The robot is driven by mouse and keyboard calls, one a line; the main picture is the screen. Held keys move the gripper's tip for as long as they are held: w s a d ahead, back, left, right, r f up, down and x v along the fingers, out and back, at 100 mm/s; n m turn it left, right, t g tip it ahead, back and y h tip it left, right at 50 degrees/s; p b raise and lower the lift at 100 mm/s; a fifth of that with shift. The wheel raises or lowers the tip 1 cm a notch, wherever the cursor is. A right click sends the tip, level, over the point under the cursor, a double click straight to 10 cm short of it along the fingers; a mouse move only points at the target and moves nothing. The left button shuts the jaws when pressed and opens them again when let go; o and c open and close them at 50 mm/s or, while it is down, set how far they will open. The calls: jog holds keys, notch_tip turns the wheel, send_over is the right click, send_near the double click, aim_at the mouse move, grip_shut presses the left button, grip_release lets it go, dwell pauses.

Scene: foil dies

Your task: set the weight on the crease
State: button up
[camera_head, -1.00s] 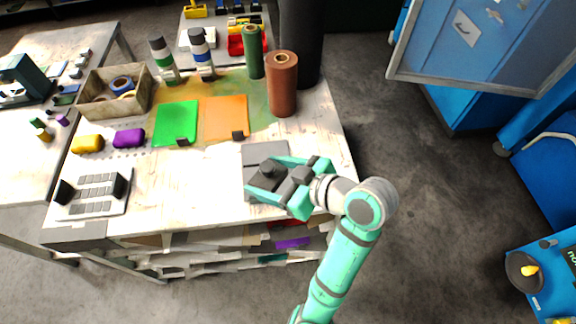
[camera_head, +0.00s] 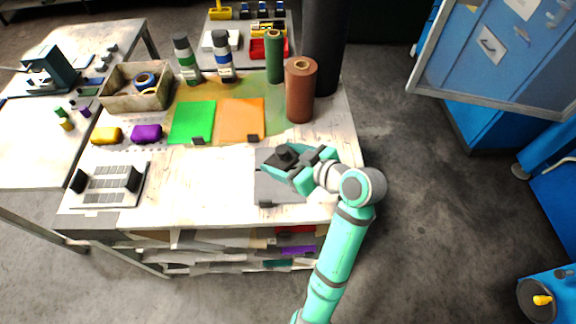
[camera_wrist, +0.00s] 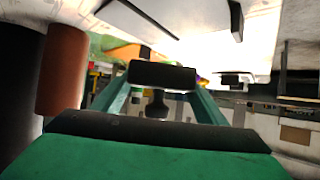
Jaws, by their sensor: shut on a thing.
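My gripper (camera_head: 282,166) is shut on a dark weight (camera_head: 287,153), a block with a knob. In the wrist view the weight (camera_wrist: 161,75) sits between my two teal fingers. In the head view it is over the upper part of a grey sheet (camera_head: 272,194) at the table's right front. A faint line, perhaps the crease, crosses the sheet at its left and is otherwise hidden by my gripper. The weight's underside is hidden, so I cannot tell whether it touches the sheet.
A brown roll (camera_head: 300,95) and a green roll (camera_head: 274,58) stand behind my gripper. Green (camera_head: 192,120) and orange (camera_head: 241,117) sheets lie to the left. A black-ended rack (camera_head: 108,186) is at the front left. The front middle of the table is clear.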

jog(key=w+f, duration=0.1)
jog(key=f, duration=0.1)
jog(key=w+a+f, duration=0.1)
jog(key=w+f, duration=0.1)
jog(key=shift+w+f, duration=0.2)
jog(key=shift+w, duration=0.1)
jog(key=shift+w+f, duration=0.2)
jog(key=shift+f, duration=1.55)
jog(key=shift+f, duration=0.15)
jog(key=o, duration=2.1)
jog(key=shift+f, duration=0.1)
jog(key=shift+s+d+r, duration=0.1)
jog(key=shift+s+r, duration=0.05)
jog(key=shift+r, duration=0.1)
jog(key=v, duration=1.1)
jog(key=shift+s+d+r, duration=0.1)
jog(key=shift+s+d, duration=0.1)
jog(key=shift+s, duration=0.05)
